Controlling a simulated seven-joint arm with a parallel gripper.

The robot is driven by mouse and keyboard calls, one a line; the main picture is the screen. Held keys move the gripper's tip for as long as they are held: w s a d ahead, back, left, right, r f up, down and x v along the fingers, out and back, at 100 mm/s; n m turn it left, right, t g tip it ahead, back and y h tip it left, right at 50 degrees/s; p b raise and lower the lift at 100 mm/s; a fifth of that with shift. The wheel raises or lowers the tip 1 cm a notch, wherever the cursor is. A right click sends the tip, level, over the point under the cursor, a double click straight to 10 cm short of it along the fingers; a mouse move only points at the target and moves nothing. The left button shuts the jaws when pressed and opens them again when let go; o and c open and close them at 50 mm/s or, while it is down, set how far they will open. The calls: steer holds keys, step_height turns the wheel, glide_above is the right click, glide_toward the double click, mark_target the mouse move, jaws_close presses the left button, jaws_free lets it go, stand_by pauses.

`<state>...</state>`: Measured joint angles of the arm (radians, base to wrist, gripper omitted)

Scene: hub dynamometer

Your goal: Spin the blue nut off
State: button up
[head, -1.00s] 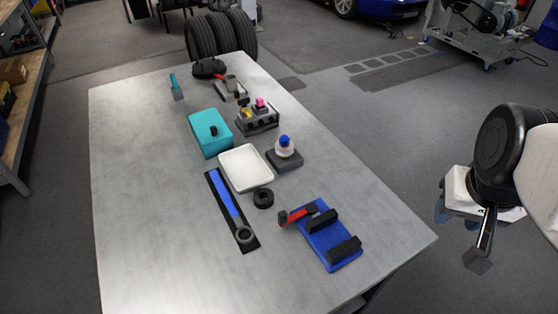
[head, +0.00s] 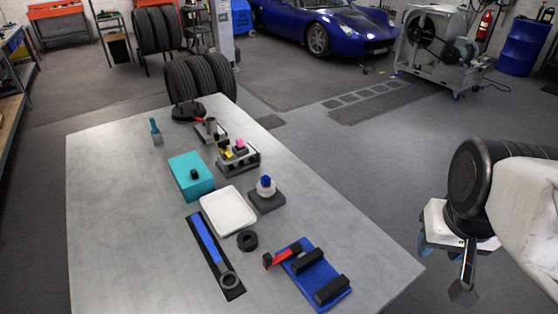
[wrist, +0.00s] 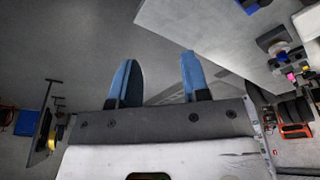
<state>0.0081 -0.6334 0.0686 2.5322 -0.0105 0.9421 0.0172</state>
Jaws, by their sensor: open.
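The blue nut (head: 266,181) sits on top of a pale round hub (head: 266,189), which stands on a dark square base (head: 267,201) right of the white tray. My gripper (wrist: 160,74) is open and empty, its two blue fingers apart in the wrist view. In the head view it hangs off the table's right side, well away from the nut, and its fingers are partly hidden.
On the table (head: 120,230) are a white tray (head: 228,210), teal box (head: 191,177), black ring (head: 247,240), blue-handled wrench (head: 207,242), blue fixture (head: 318,280) with a red-handled tool, and a block with coloured pieces (head: 238,157). The table's left side is clear.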

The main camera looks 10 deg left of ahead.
steer(key=shift+o, duration=0.3)
steer(key=shift+w, duration=0.1)
steer(key=m+g, duration=0.3)
steer(key=m, duration=1.2)
glide_above(266, 177)
step_height(266, 177, down, 10)
steer(key=shift+r, duration=0.15)
steer(key=shift+f, duration=4)
